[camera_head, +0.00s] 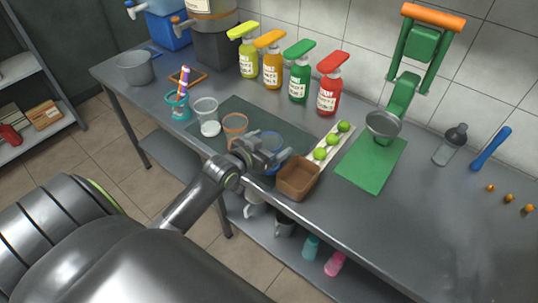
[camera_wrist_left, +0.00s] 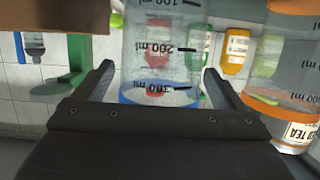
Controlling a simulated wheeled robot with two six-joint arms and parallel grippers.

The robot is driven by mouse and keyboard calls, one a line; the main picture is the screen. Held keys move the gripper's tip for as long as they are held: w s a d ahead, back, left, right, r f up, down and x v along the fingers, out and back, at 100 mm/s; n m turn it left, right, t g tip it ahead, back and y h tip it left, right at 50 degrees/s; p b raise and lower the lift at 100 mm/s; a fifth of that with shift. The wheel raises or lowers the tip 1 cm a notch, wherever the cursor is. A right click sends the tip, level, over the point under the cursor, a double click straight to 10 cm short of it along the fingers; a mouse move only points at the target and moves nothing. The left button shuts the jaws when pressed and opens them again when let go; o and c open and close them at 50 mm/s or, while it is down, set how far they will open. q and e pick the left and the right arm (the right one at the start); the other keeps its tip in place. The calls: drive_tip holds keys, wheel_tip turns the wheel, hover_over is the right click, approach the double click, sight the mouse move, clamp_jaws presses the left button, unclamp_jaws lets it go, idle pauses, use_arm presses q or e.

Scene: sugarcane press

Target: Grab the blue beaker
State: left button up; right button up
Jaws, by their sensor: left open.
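The blue beaker (camera_head: 270,138) stands near the front edge of the table, partly hidden behind my left gripper (camera_head: 272,158) in the head view. In the left wrist view the clear blue beaker (camera_wrist_left: 160,58), with black ml marks and a blue band, appears upside down. My left gripper (camera_wrist_left: 158,78) is open, with one finger on each side of the beaker in that view. I cannot tell whether the fingers touch it. My right gripper is not in view.
An orange-banded beaker (camera_head: 235,124) stands close to the left, and a brown box (camera_head: 298,180) close to the right. Limes (camera_head: 331,139) lie in a tray behind the box. A green press (camera_head: 402,95) and several pump bottles (camera_head: 329,88) stand behind. The table's front right is clear.

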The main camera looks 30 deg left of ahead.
use_arm(q)
drive_tip(key=c, duration=1.3)
